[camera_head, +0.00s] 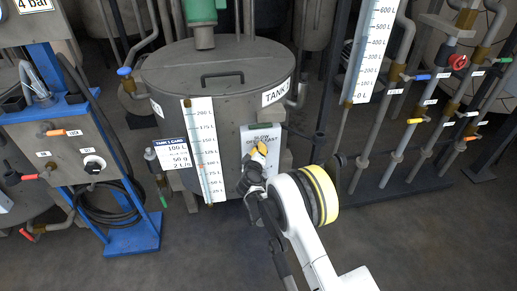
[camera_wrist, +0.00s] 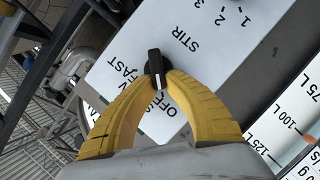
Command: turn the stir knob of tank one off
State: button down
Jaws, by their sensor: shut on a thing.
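The stir knob is a small black knob (camera_wrist: 155,65) on a light grey panel (camera_wrist: 225,45), which is printed with STIR, FAST and OFF. The lettering appears tilted and upside down in the wrist view. My gripper (camera_wrist: 165,78) has its yellow fingertips closed around the knob, one on each side. Part of the lettering is behind the fingers. In the head view my gripper (camera_head: 258,152) is at the panel (camera_head: 272,133) on the front of tank one (camera_head: 220,85); there the knob is hidden by the gripper.
A white level scale (camera_head: 203,140) and a tank card (camera_head: 175,155) stand left of the panel. A blue-framed control stand (camera_head: 75,150) is at the left. Pipes with coloured valve handles (camera_head: 415,120) stand at the right. The floor in front is clear.

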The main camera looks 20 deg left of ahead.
jog(key=c, duration=1.4)
grip_release()
jog(key=v, duration=1.2)
